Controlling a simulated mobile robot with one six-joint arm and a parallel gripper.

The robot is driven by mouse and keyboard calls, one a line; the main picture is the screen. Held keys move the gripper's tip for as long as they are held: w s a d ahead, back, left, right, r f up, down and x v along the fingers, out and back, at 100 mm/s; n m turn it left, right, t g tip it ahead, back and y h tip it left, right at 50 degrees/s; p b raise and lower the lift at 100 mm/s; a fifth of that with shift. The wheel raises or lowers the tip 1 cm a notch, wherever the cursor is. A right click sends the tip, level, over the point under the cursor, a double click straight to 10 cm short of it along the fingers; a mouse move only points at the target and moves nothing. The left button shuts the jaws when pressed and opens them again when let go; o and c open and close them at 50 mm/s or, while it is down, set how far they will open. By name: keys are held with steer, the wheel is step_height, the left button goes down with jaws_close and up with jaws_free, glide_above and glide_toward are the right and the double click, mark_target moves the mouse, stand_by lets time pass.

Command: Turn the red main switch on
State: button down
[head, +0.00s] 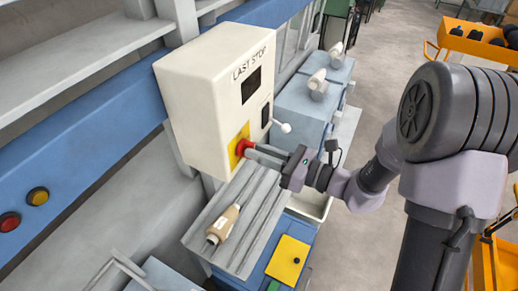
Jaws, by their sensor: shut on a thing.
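The red main switch (245,146) sits on a yellow plate (234,154) at the lower front of a cream control box (197,97) marked "LAST STOP". My gripper (254,153) reaches in from the right and is shut on the red switch. The fingers cover part of the switch, so its exact angle cannot be told.
A lever with a white ball (286,128) stands out from the box's right side, just above my gripper. A bobbin (222,225) lies on the grey ribbed shelf (247,213) below. Red (9,222) and yellow (38,196) buttons are on the blue beam at left.

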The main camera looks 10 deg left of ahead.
steer(key=shift+w+f+m+p, duration=0.1)
steer(key=shift+m+p, duration=2.8)
steer(key=shift+m, duration=1.15)
steer(key=shift+w+f+m+p, duration=0.1)
steer(key=shift+m+p, duration=2.75)
steer(key=shift+m, duration=1.2)
steer(key=c, duration=1.4)
jaws_free()
steer(key=shift+d, duration=0.1)
